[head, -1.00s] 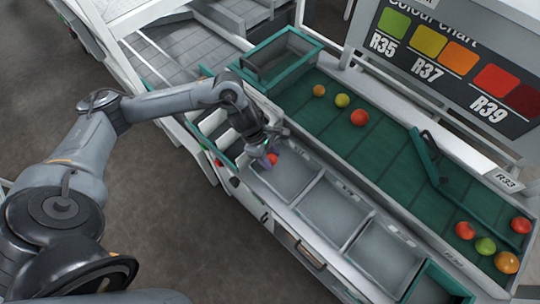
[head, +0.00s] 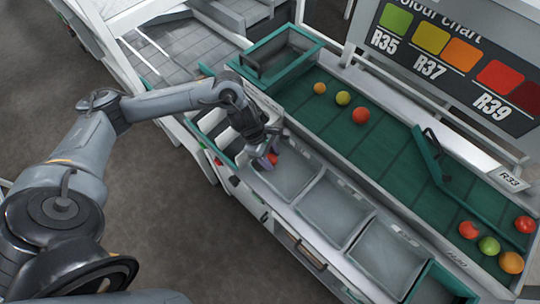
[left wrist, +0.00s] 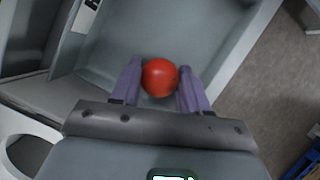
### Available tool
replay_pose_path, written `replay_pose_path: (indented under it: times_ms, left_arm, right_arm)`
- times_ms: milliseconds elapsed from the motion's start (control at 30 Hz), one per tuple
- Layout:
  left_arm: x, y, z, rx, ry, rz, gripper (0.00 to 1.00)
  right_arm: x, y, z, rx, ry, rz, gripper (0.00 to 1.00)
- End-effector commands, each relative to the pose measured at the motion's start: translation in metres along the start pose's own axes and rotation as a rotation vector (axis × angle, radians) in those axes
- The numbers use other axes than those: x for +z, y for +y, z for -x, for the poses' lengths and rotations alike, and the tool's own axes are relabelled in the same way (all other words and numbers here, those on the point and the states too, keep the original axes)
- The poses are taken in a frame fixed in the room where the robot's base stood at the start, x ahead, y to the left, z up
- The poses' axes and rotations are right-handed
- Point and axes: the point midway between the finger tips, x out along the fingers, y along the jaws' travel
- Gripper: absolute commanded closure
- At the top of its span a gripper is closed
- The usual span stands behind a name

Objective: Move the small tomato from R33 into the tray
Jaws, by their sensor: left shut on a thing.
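My left gripper (head: 270,156) is shut on a small red tomato (head: 274,159). In the left wrist view the red tomato (left wrist: 160,77) sits between the two purple fingers of the gripper (left wrist: 160,70). The gripper hangs at the near left part of the first grey tray compartment (head: 296,183). I cannot tell whether the tomato touches the tray floor. My right gripper is not in view.
Several tomatoes lie at the belt's right end, including a green one (head: 489,246) and an orange one (head: 510,262). Three more lie farther up the belt (head: 380,150). A teal divider (head: 428,160) crosses it. Two more grey compartments, including a middle one (head: 335,208), are empty.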

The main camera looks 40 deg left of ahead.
Motion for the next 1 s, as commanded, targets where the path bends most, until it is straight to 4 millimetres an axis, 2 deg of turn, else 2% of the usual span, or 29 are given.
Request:
replay_pose_path:
  times_ms: [267, 300, 467, 500, 667, 800, 1000]
  left_arm:
    - [0.0000, 0.0001, 0.0000, 0.000, 0.000, 0.000, 0.70]
    - [0.0000, 0.0001, 0.0000, 0.000, 0.000, 0.000, 0.52]
    - [0.0000, 0.0001, 0.0000, 0.000, 0.000, 0.000, 0.28]
    - [0.0000, 0.0001, 0.0000, 0.000, 0.000, 0.000, 0.25]
    - [0.0000, 0.0000, -0.0001, 0.000, 0.000, 0.000, 0.25]
    - [-0.0001, 0.0000, -0.0002, 0.000, 0.000, 0.000, 0.42]
    - [-0.0001, -0.0001, -0.0002, 0.000, 0.000, 0.000, 0.42]
  right_arm:
    - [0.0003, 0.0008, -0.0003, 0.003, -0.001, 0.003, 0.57]
    - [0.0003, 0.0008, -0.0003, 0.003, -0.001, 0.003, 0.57]
    - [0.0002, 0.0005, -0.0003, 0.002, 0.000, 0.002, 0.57]
    - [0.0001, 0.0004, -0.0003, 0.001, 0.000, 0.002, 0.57]
    - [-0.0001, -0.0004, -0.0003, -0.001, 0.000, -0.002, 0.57]
    - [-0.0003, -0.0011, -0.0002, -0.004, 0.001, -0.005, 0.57]
    - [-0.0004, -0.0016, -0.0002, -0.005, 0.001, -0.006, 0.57]
